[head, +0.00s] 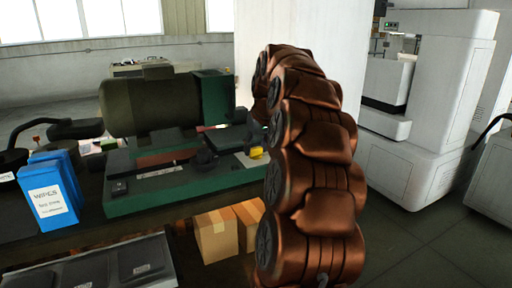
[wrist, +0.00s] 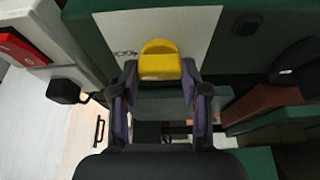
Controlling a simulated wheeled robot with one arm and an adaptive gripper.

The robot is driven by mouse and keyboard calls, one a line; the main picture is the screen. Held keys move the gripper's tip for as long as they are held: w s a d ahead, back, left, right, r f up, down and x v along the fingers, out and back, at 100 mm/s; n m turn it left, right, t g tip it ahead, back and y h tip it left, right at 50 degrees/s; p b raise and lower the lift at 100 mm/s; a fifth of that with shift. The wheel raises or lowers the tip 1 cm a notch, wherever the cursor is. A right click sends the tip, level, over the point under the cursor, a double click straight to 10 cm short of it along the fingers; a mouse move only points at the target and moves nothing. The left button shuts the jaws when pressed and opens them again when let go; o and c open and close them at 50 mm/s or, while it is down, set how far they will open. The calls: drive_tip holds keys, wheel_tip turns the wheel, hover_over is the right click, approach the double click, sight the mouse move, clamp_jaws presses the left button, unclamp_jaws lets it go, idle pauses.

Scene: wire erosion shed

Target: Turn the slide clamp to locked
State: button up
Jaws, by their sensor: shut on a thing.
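The slide clamp appears to be the yellow handle (wrist: 158,62) with a rounded top, in the upper middle of the wrist view. My gripper (wrist: 159,79) has its two dark fingers on either side of the yellow handle and is shut on it. The handle stands against a white plate (wrist: 190,28) with a small dark marking. In the head view a small yellow piece (head: 256,153) shows just left of my copper arm, at the right end of the green machine (head: 185,188). The clamp's locked or unlocked position cannot be read.
A large dark motor-like cylinder (head: 150,106) sits above the green machine's bed. A blue wipes box (head: 50,200) stands at the left, and cardboard boxes (head: 215,234) sit below in front. White cabinets (head: 420,130) stand at the right, with open floor before them.

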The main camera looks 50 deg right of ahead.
drive_tip(key=shift+f, duration=0.1)
drive_tip(key=o, duration=1.1)
drive_tip(key=shift+o, duration=0.2)
drive_tip(key=v, duration=1.2)
